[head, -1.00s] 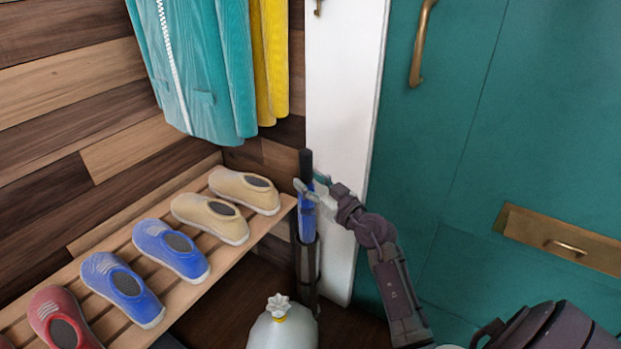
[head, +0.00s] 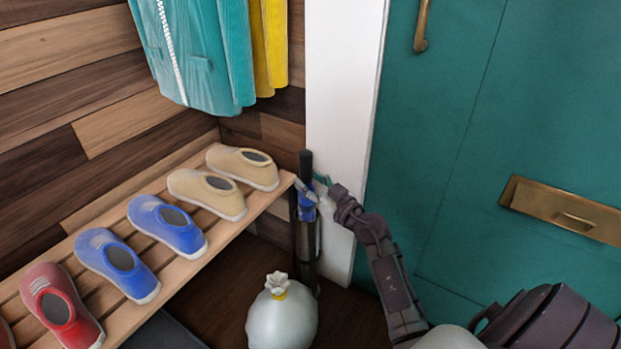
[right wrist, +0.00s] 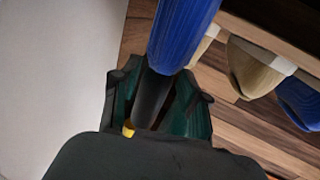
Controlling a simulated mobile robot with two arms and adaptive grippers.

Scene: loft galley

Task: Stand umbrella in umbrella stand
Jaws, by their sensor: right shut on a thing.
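The umbrella (head: 308,212) is upright, with a black handle on top and a blue canopy below. My right gripper (head: 310,190) is shut on it just below the handle top, reaching in from the right. The umbrella stand (head: 306,262) is a slim dark upright holder in the corner. The canopy's lower part is hidden in or behind the stand, and its tip does not show. In the right wrist view the blue canopy (right wrist: 183,32) runs up from the dark handle (right wrist: 151,98) between my fingers. My left gripper is not in view.
A slatted wooden bench (head: 205,240) with several shoes stands left of the stand. A pale tied bag (head: 281,320) sits on the floor in front. A white post (head: 340,120) and a teal door (head: 450,130) are close on the right. Coats hang above the bench.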

